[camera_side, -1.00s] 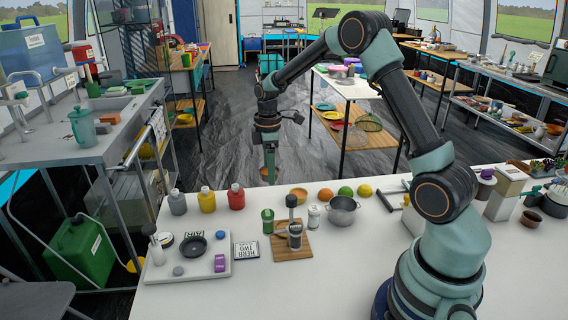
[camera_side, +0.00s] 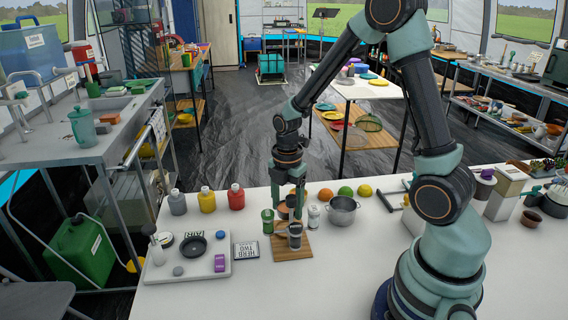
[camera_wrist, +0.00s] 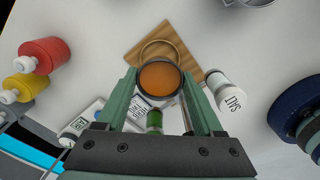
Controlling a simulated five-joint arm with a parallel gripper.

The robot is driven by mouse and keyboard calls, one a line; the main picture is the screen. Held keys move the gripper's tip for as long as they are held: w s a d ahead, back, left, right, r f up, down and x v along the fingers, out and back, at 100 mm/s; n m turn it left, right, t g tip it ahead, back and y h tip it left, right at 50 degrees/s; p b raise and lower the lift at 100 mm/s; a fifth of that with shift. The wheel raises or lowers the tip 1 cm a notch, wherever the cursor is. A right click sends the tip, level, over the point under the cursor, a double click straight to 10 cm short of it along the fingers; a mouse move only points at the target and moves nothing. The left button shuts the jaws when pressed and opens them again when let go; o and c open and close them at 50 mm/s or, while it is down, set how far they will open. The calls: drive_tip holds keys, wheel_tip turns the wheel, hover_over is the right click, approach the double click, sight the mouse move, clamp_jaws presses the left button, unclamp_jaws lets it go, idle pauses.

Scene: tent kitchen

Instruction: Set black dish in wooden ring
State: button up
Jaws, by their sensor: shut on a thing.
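My gripper (camera_wrist: 158,92) is shut on a round dish (camera_wrist: 160,77) with a dark rim and an orange-brown inside, one finger on either side. In the side view my gripper (camera_side: 290,206) points down above the wooden board, and the dish is only partly visible there. A thin wooden ring (camera_wrist: 145,49) shows over the wooden board (camera_wrist: 182,36), beyond the dish in the wrist view. The dish hides its near part. A second, empty black dish (camera_side: 193,246) sits on a white tray.
A green jar (camera_side: 267,221) and a white salt can (camera_side: 314,216) stand close on either side. A metal pot (camera_side: 342,211) is to the right. The tray (camera_side: 160,273) and a herb box (camera_side: 246,251) are left.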

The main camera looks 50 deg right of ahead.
sight(287, 218)
drive_tip(key=shift+f, duration=2)
drive_tip(key=shift+f, duration=0.4)
idle(2.3)
drive_tip(key=shift+r, duration=0.5)
drive_tip(key=shift+r, duration=0.3)
drive_tip(key=shift+f, duration=0.75)
idle(0.9)
drive_tip(key=o, duration=0.7)
drive_tip(key=shift+r, duration=0.1)
